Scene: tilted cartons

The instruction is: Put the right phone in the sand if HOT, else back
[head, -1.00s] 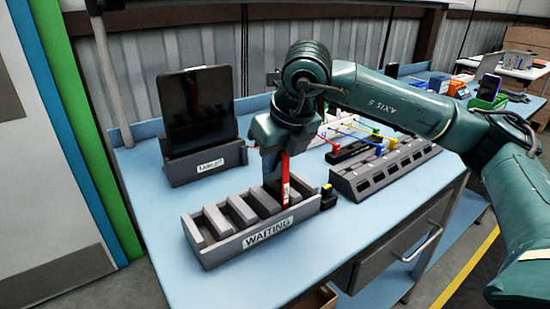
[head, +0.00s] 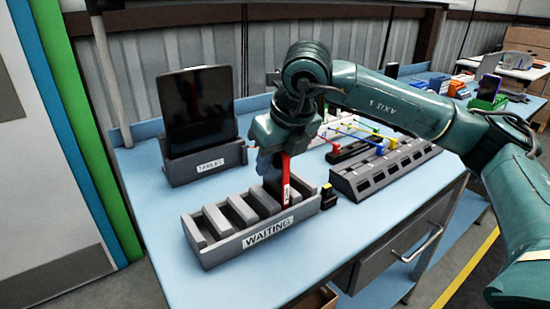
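A red phone-like slab (head: 286,182) stands in the rightmost part of the grey rack labelled WAITING (head: 230,249). My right gripper (head: 267,168) points down at the slab from above, with a grey finger beside its left face. The arm hides the slab's top and the other finger, so I cannot tell whether the gripper grips it. The rack's other slots look empty. I cannot make out any HOT sign or a sand container. My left gripper is not in view.
A tablet (head: 196,108) stands in a labelled holder (head: 207,164) behind the rack. A small black block with a yellow top (head: 328,197) sits right of the rack. A long grey slotted strip (head: 385,171) and coloured cables lie farther right. The table's front left is clear.

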